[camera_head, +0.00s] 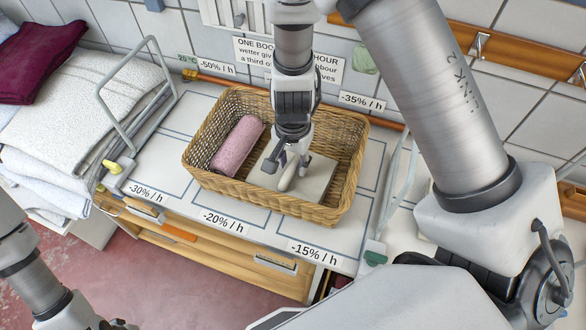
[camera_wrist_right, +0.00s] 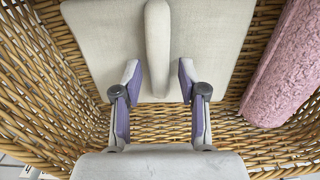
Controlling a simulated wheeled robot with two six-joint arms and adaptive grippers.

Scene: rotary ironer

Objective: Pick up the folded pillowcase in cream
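The folded pillowcase in cream (camera_head: 316,178) lies flat in the wicker basket (camera_head: 228,188), with a raised ridge standing up along its middle. It also fills the top of the right wrist view (camera_wrist_right: 212,40), where the ridge (camera_wrist_right: 158,45) points down the picture. My right gripper (camera_head: 291,160) is inside the basket, over the pillowcase. In the right wrist view its fingers (camera_wrist_right: 158,82) are apart, one on each side of the ridge's near end, with visible gaps. My left arm shows at the lower left of the head view; its gripper is out of the picture.
A rolled pink towel (camera_head: 238,146) lies in the basket left of the pillowcase. The basket's walls surround the gripper closely. Stacked white towels (camera_head: 85,100) and a dark red cloth (camera_head: 38,58) are at the left. Wire frames stand on both sides of the basket.

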